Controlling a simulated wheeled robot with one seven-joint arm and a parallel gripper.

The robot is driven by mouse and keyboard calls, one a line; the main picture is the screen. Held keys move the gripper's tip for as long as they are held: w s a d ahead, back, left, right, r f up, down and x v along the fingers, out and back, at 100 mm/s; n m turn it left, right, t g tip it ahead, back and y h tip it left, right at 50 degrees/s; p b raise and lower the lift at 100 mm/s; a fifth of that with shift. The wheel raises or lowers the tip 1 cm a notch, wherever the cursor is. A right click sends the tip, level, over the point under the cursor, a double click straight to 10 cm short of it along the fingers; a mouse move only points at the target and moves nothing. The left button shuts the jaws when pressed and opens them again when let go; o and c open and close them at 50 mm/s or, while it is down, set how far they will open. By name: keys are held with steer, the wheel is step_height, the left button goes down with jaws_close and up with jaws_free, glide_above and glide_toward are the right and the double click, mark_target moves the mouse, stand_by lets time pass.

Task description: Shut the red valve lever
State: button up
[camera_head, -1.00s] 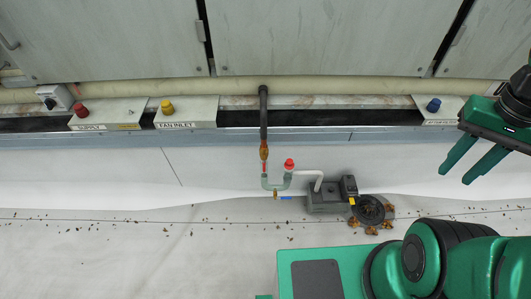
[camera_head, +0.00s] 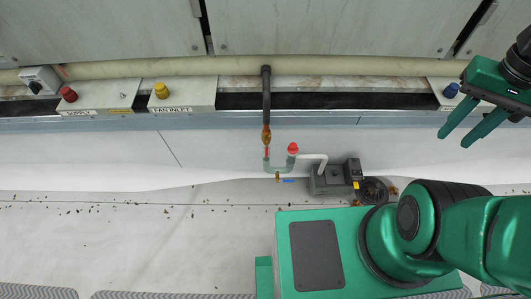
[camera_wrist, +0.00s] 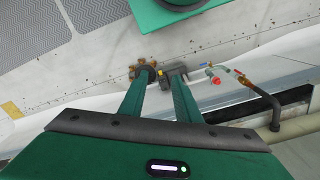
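The red valve lever (camera_head: 267,152) is a small red strip just under a brass valve (camera_head: 266,135) at the foot of a dark pipe. The brass valve also shows in the wrist view (camera_wrist: 244,82), right of my gripper; the lever's exact angle is too small to tell. A separate red cap (camera_head: 293,148) tops the pale green pipe beside it. My gripper (camera_head: 456,140) is open and empty, well to the right of the valve and apart from it. In the wrist view my gripper's (camera_wrist: 160,76) fingers are spread with nothing between them.
A grey pump box (camera_head: 336,177) and a round drain (camera_head: 373,190) lie between the valve and my arm. A ledge carries red (camera_head: 68,94), yellow (camera_head: 161,90) and blue (camera_head: 450,90) knobs. Grey cabinet panels (camera_head: 330,25) rise behind. The floor left of the valve is clear except for debris.

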steer(key=w+a+f+n+h, duration=0.3)
steer(key=w+a+f+n, duration=0.15)
steer(key=w+f, duration=0.35)
steer(key=w+a+f+n+h, duration=0.2)
steer(key=w+a+f+n, duration=0.3)
steer(key=w, duration=0.6)
steer(key=n+t+y, duration=0.2)
steer(key=n+t, duration=1.1)
steer(key=n, duration=1.7)
glide_toward(266, 151)
steer(key=x, duration=0.9)
steer(key=shift+f, duration=0.15)
jaws_close()
